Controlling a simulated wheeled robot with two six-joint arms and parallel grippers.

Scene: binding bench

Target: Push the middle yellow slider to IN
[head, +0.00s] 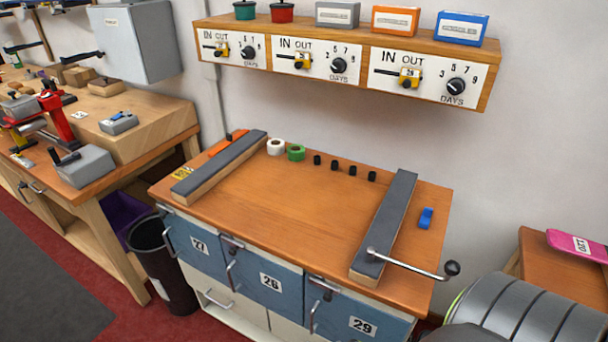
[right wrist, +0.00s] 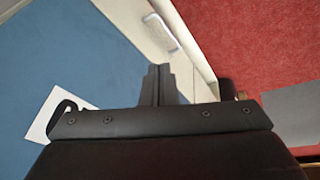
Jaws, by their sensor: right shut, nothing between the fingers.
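The middle yellow slider (head: 302,61) is on the middle white panel (head: 318,66) of the wooden wall shelf, in the head view. It sits at the right end of its dark slot, under the word OUT; the word IN is to its left. My right gripper (right wrist: 158,85) shows only in the right wrist view. Its dark fingers are together with nothing between them, in front of a blue cabinet front and far from the slider. My left gripper is in neither view.
Similar yellow sliders flank it on the left panel (head: 221,50) and right panel (head: 410,77), both under OUT. Black DAYS knobs (head: 338,65) sit beside the sliders. Below is a wooden bench (head: 290,205) with two dark-topped bars, tape rolls and a projecting crank handle (head: 452,268).

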